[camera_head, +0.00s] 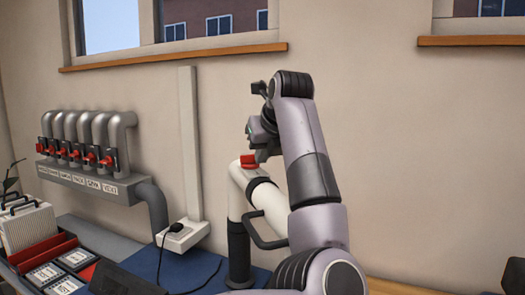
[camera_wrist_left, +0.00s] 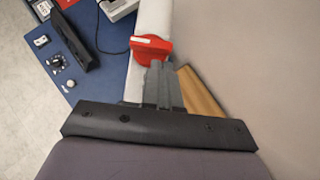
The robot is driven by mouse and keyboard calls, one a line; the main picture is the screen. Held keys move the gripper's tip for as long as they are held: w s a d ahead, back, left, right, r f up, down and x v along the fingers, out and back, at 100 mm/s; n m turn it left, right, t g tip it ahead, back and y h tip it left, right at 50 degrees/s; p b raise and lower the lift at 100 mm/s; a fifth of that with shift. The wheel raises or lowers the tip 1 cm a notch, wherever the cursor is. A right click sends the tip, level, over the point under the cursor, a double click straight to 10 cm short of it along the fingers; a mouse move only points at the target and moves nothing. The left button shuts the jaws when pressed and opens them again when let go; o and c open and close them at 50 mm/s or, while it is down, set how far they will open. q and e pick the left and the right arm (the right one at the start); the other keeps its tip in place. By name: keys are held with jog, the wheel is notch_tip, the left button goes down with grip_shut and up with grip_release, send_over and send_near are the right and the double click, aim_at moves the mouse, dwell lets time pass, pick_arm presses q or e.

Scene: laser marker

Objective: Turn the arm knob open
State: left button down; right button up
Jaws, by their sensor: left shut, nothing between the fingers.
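The arm knob (camera_head: 249,161) is red and sits on a white extraction arm (camera_head: 268,203) that rises from a black base. In the left wrist view the red knob (camera_wrist_left: 151,49) shows a pale bar across its top, on the white tube (camera_wrist_left: 154,18). My left gripper (camera_wrist_left: 159,66) is shut and empty, its fingertips at the lower right edge of the knob. I cannot tell whether they touch it. In the head view my left gripper (camera_head: 262,150) is right by the knob, partly hidden by my arm. My right gripper is in neither view.
A manifold (camera_head: 85,183) of several grey pipes with red valves hangs on the wall at left. A white power outlet (camera_head: 182,236) with a black cable stands on the blue bench top. Trays (camera_head: 45,250) with labelled cards lie at lower left.

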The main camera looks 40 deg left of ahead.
pick_arm(q)
jog(key=shift+w+a, duration=0.25)
jog(key=shift+a, duration=0.3)
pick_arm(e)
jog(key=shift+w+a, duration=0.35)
pick_arm(q)
jog(key=shift+n, duration=0.3)
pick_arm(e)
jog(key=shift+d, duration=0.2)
pick_arm(q)
jog(key=shift+w+d+n+g, duration=0.1)
jog(key=shift+n+g, duration=0.3)
jog(key=shift+g, duration=0.1)
jog(key=shift+y, duration=0.3)
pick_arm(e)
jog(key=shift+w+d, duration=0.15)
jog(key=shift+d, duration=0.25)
